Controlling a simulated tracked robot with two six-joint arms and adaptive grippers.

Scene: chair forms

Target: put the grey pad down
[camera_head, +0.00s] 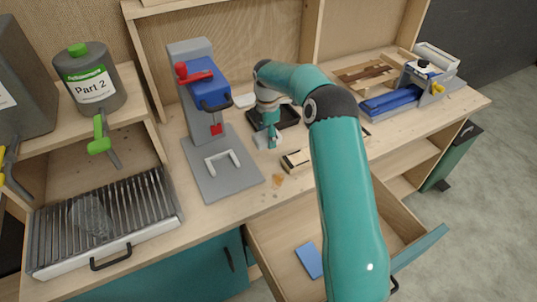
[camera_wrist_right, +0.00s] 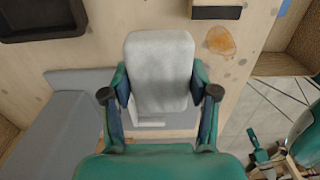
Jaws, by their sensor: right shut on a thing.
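The grey pad (camera_wrist_right: 160,70) is a pale, rounded rectangular block. In the right wrist view it sits between the two fingers of my right gripper (camera_wrist_right: 160,95), which is shut on it. In the head view my right gripper (camera_head: 268,135) points down at the workbench (camera_head: 285,205), just right of the grey press. The pad shows there only as a small pale patch, mostly covered by the fingers. I cannot tell whether it touches the bench.
The press (camera_head: 207,100) with its grey base (camera_head: 205,185) stands close left of my gripper. A black tray (camera_wrist_right: 40,18) and a wooden block (camera_head: 296,161) lie nearby. An open drawer (camera_head: 285,240) holds a blue piece (camera_head: 309,260). A slatted grill (camera_head: 105,220) is at left.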

